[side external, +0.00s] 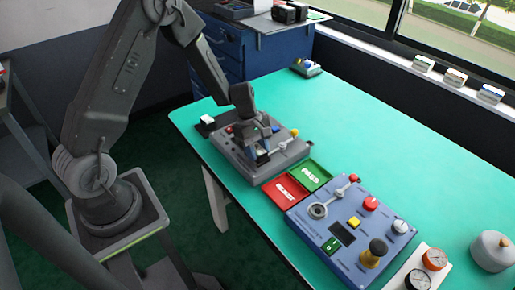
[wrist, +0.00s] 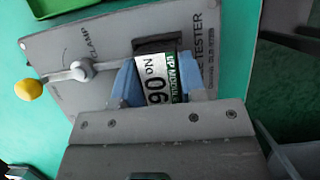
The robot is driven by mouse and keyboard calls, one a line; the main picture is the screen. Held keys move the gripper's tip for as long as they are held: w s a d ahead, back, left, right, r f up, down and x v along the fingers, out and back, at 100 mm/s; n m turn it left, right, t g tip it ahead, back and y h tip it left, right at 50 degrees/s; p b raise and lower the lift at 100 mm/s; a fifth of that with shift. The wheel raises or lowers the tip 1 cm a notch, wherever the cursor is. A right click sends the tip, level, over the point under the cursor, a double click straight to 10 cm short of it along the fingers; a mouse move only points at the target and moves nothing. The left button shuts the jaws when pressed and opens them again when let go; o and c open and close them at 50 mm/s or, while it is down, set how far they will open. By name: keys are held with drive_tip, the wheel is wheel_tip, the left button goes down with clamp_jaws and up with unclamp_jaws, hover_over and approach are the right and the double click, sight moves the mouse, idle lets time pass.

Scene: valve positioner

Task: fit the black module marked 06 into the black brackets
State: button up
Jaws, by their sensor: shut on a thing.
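The module marked 06 (wrist: 157,84) shows in the wrist view as a white label with a green strip, between the blue fingers of my gripper (wrist: 158,92). My gripper (side external: 262,152) is shut on it, low over the grey tester (side external: 233,150). Black material (wrist: 157,46) shows just beyond the label; I cannot tell whether it is the module's body or the black brackets. How far the module is seated is hidden by my gripper. The tester's clamp lever (wrist: 62,75) with a yellow knob (wrist: 28,90) lies to the left in the wrist view.
A green tray (side external: 311,176) and a red tray (side external: 286,192) lie beside the tester. The green table (side external: 400,150) is clear toward the window.

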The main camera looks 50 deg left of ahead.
drive_tip(key=o, duration=0.7)
drive_tip(key=v, duration=1.1)
idle(0.5)
wheel_tip(320, 180, up, 7)
idle(0.8)
drive_tip(key=s+d+r+m+t+y, duration=0.2)
drive_tip(key=s+d+r+m, duration=0.3)
drive_tip(key=s+m, duration=0.4)
drive_tip(key=s+d+r+m+t+y, duration=0.2)
drive_tip(key=s+d+r+m+t, duration=0.1)
drive_tip(key=s+m, duration=0.6)
drive_tip(key=shift+s+d+r+t, duration=0.3)
drive_tip(key=shift+s+d+r, duration=0.6)
drive_tip(key=shift+s+r, duration=0.1)
